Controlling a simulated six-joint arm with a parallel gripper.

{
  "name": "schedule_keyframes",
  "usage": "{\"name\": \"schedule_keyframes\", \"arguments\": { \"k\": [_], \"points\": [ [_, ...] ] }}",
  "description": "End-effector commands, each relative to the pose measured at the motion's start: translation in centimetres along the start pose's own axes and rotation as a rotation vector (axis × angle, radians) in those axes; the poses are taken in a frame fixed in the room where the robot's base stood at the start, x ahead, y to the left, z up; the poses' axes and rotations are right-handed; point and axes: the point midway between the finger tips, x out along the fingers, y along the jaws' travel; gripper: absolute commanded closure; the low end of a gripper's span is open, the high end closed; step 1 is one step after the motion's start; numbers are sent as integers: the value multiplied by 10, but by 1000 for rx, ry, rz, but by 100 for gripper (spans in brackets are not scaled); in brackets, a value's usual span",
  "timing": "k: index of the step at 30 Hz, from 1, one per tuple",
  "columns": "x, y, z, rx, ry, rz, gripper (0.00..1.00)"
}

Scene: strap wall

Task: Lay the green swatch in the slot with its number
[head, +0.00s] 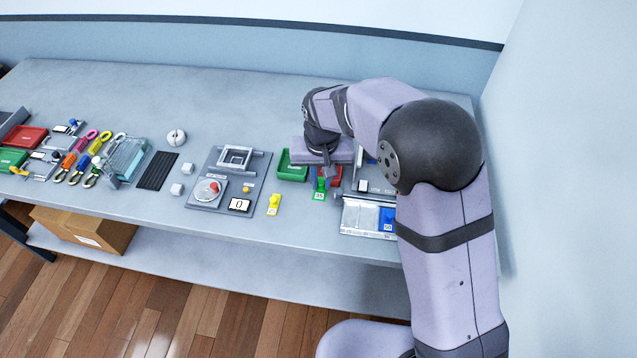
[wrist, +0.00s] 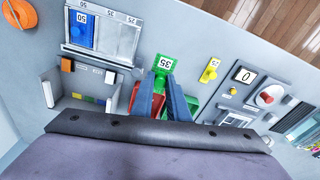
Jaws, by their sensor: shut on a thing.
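The green swatch (head: 319,190) carries a white label reading 35, and it also shows in the wrist view (wrist: 160,66). My gripper (wrist: 166,80) is shut on its narrow end; in the head view my gripper (head: 324,172) is partly hidden by its own wrist. I cannot tell how high the swatch is above the table. The slotted tray (head: 360,216) lies to its right in the head view and upper left in the wrist view (wrist: 112,38). A blue swatch (wrist: 82,30) marked 50 lies in one end slot. The tray's other slots look empty; their number labels are small.
A yellow swatch (head: 274,204) lies on the table left of the green one. A green bin (head: 291,172) and a red bin (wrist: 146,103) stand close by my gripper. A grey panel with a dial and display (head: 239,205) is farther left.

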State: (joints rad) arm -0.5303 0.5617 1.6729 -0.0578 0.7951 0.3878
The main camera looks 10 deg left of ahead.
Motion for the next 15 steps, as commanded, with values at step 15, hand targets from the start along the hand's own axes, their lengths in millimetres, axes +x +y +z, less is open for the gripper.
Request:
{"name": "schedule_keyframes", "arguments": {
  "k": [15],
  "points": [
    [16,126,30,253,-4,32,100]
  ]
}}
